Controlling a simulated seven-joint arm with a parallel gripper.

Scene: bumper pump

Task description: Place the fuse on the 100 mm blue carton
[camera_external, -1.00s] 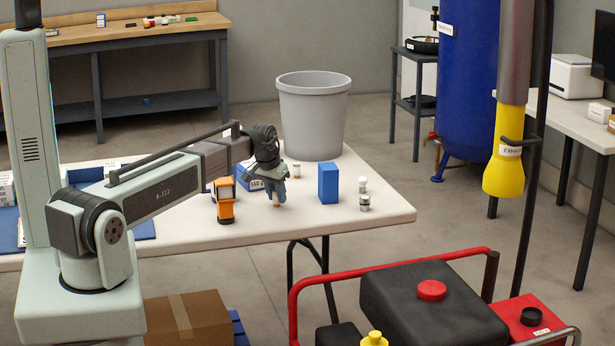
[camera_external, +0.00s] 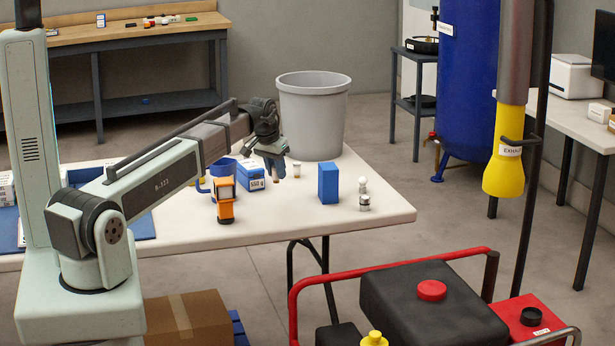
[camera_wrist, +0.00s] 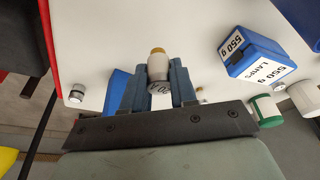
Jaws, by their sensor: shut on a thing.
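My gripper (camera_external: 277,174) is shut on the fuse, above the white table. In the wrist view the fuse (camera_wrist: 158,66) is a white cylinder with a gold cap and a grey end marked "10 A", between the two fingers (camera_wrist: 160,85). A plain tall blue carton (camera_external: 328,183) stands upright on the table, to the right of my gripper and apart from it. A blue carton, partly hidden behind the fingers, shows in the wrist view (camera_wrist: 116,92). A second blue carton (camera_external: 250,175), lower and labelled "550 g LAMPS", sits left of my gripper. I read no 100 mm mark.
An orange device (camera_external: 225,200) and a blue round item (camera_external: 223,168) stand at the left. A small white-topped jar (camera_external: 296,170) is near my gripper. A grey bin (camera_external: 314,115) is behind.

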